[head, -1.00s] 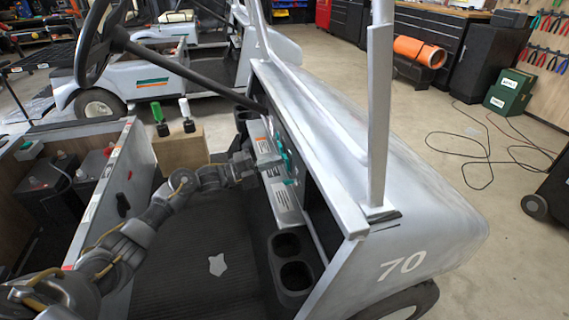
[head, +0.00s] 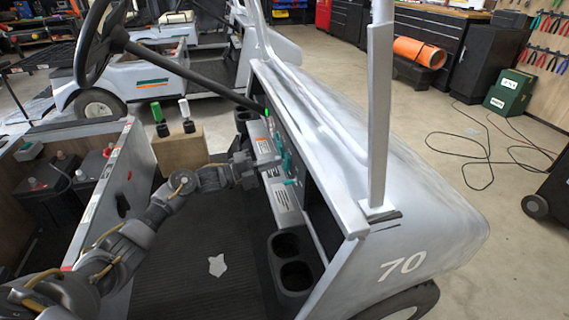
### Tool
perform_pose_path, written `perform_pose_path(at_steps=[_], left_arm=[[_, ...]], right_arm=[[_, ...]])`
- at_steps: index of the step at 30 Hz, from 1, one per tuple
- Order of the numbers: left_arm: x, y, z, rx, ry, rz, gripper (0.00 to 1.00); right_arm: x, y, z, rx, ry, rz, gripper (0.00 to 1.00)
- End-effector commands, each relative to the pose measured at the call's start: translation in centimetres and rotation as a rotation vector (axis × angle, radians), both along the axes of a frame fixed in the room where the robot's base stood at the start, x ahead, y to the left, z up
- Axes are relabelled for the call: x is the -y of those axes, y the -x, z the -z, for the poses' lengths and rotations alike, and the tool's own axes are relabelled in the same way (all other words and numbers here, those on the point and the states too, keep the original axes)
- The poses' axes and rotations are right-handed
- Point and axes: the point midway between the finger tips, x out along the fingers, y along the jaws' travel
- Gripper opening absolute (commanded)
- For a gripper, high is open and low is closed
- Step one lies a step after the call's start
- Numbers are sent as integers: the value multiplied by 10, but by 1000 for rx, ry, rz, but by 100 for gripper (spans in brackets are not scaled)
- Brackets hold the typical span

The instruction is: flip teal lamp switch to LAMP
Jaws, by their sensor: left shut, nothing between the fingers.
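The grey dash panel (head: 285,203) of the cart numbered 70 carries small teal parts. One teal piece (head: 286,160) sits at the middle of the panel, and another teal piece (head: 289,182) sits just below it. Which of them is the lamp switch, and its label, are too small to tell. A small green spot (head: 267,114) shows at the panel's far end. My left gripper (head: 258,173) is shut and empty, close in front of the panel, left of the teal pieces. Whether it touches the panel cannot be told. My right gripper is not in view.
The steering wheel (head: 92,45) and its column (head: 190,73) stand above and beyond my left arm. Two cup holders (head: 290,262) lie below the panel. A box of batteries (head: 45,185) is at left.

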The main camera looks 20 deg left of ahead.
Motion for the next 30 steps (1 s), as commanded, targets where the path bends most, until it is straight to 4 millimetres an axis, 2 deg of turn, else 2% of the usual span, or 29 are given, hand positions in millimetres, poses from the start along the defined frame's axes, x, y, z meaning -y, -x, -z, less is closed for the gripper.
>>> perform_pose_path(at_steps=[18,30], left_arm=[[-42,32,9,0,-1,1,0],[-48,36,9,1,-1,1,0]], right_arm=[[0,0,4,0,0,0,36],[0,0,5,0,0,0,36]])
